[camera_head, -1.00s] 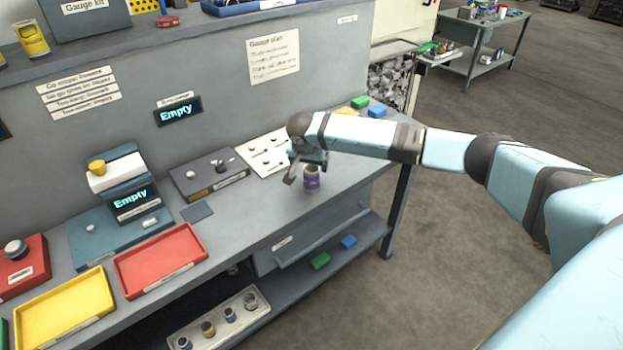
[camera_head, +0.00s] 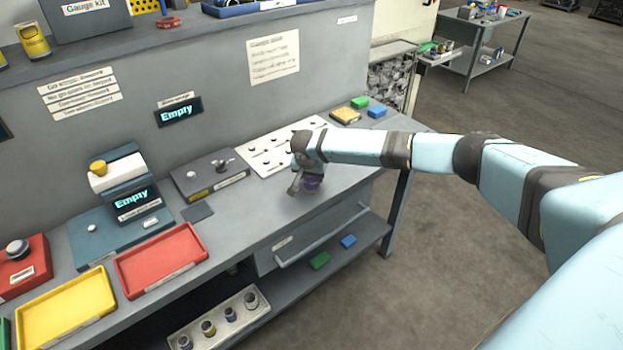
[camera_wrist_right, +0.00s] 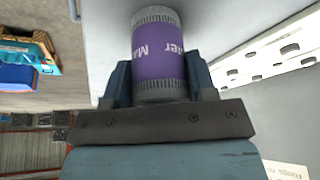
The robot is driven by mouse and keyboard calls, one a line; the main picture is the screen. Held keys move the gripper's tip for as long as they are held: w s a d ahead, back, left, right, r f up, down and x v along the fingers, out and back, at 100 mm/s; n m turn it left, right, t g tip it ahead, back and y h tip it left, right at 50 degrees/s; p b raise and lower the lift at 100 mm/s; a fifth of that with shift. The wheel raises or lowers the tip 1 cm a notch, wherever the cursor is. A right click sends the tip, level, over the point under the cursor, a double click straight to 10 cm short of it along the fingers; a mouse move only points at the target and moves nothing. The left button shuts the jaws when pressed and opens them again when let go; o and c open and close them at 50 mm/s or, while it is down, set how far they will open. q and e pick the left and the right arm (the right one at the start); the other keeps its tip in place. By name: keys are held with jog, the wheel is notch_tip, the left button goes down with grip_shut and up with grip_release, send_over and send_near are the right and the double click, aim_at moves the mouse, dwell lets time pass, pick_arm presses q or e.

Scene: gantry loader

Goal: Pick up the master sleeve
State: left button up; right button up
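The master sleeve (camera_head: 313,183) is a small purple cylinder standing on the grey bench, partly hidden by my right gripper (camera_head: 305,182). In the right wrist view the sleeve (camera_wrist_right: 160,52) shows a purple label with white lettering, upside down, between ridged grey bands. My right gripper's fingers (camera_wrist_right: 159,78) lie along both sides of it, very close. I cannot tell whether they press on it. The sleeve appears to rest on the bench. My left gripper is not in view.
A white board with holes (camera_head: 283,148) and a dark fixture (camera_head: 209,178) lie behind and left of the sleeve. A red tray (camera_head: 160,260) and a yellow tray (camera_head: 66,307) sit further left. Green, blue and yellow blocks lie at the bench's far right end.

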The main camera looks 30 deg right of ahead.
jog(key=c, duration=0.6)
jog(key=shift+c, duration=0.2)
jog(key=shift+r, duration=0.1)
notch_tip(320, 180, up, 20)
jog(key=shift+b, duration=0.4)
jog(key=shift+r, duration=0.1)
jog(key=shift+r+p, duration=2.1)
jog(key=shift+p, duration=0.55)
